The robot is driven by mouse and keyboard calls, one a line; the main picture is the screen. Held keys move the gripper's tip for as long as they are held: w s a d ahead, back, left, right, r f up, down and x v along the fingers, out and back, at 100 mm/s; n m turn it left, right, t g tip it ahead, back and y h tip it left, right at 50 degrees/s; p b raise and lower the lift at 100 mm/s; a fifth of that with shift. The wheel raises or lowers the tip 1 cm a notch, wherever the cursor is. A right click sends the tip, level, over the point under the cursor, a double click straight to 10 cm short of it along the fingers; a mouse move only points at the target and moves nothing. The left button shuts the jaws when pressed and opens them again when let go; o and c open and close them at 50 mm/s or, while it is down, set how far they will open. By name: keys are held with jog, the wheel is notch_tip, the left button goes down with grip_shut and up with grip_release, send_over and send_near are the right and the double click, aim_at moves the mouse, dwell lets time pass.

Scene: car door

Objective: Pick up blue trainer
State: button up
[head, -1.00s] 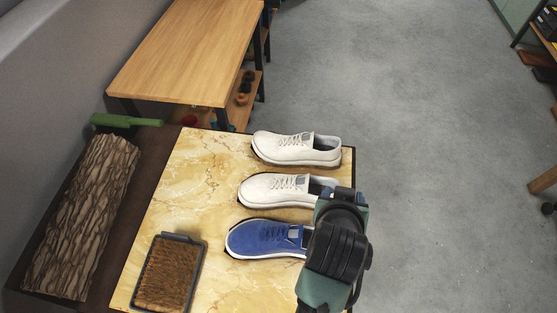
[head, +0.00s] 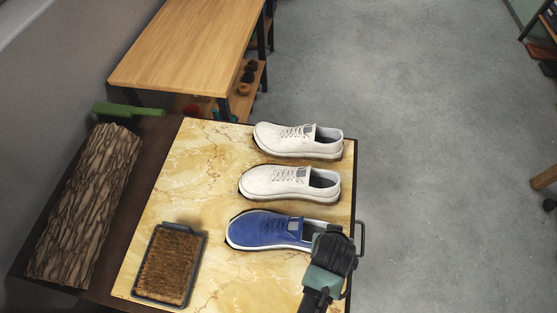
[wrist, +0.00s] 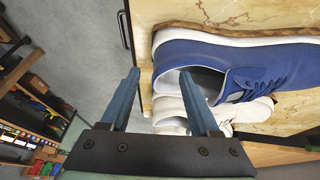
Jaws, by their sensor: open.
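The blue trainer (head: 268,230) lies on the marble-look table top, nearest of three shoes in the head view, toe to the left and heel to the right. Its heel end is partly hidden by my arm. In the wrist view the blue trainer (wrist: 238,62) fills the upper right, its opening facing the fingers. My gripper (wrist: 162,88) is open and empty, with one blue finger in front of the shoe's opening and the other left of the heel. Whether a finger touches the shoe I cannot tell. In the head view the fingertips are hidden behind my wrist.
Two white trainers (head: 290,183) (head: 298,139) lie just beyond the blue one. A brown-bristled mat in a dark tray (head: 170,264) is at the front left. A bark-textured block (head: 84,205) and a green-handled brush (head: 128,110) lie further left.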

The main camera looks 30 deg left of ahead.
jog(key=shift+x, duration=2.4)
jog(key=shift+w+a, duration=0.1)
jog(key=shift+w, duration=0.05)
grip_shut()
jog(key=shift+r, duration=0.1)
